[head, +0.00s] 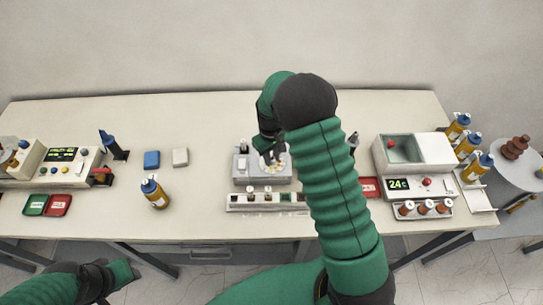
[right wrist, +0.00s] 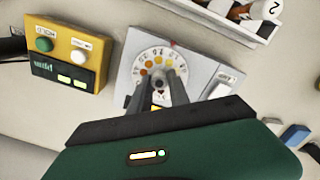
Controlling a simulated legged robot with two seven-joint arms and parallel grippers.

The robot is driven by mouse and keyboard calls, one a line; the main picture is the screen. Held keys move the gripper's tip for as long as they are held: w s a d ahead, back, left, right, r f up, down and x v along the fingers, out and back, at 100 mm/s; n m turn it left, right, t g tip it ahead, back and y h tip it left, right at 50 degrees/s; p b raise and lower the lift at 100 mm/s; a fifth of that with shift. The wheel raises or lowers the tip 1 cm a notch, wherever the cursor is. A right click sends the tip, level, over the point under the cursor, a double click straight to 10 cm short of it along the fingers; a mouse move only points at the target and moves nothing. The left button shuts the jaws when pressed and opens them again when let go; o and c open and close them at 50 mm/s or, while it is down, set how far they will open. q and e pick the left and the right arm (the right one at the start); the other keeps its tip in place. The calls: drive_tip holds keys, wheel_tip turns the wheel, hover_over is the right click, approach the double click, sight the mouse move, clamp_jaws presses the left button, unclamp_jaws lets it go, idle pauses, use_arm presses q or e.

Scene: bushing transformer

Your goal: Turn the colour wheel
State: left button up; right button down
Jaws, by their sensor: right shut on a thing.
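The colour wheel is a white disc (right wrist: 141,58) with coloured dots and markings around its rim, set in a light grey base (right wrist: 198,58). A small red mark sits at the disc's edge. In the head view the grey base (head: 243,178) stands at the middle of the table, and my arm partly covers it. My right gripper (right wrist: 160,83) points down at the wheel's centre, shut on its knob; it also shows in the head view (head: 271,160). The fingers hide part of the disc. My left gripper (head: 123,272) is low at the left, away from the wheel, its jaws unclear.
A yellow box (right wrist: 66,52) with green and white buttons is beside the base. A rack (head: 240,207) of vials lies in front of it. A bottle (head: 154,193) and blue block (head: 152,159) stand left. A machine (head: 431,183) stands right. The table between has free room.

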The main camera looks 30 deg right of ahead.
drive_tip(key=shift+w+r+m, duration=0.1)
drive_tip(key=shift+m, duration=2.2)
drive_tip(key=shift+d+p, duration=0.1)
drive_tip(key=shift+p, duration=0.2)
drive_tip(key=c, duration=1.2)
unclamp_jaws()
drive_tip(key=shift+c, duration=0.2)
wheel_tip(320, 180, up, 17)
drive_tip(key=b, duration=0.2)
drive_tip(key=shift+a, duration=0.25)
drive_tip(key=shift+f, duration=0.2)
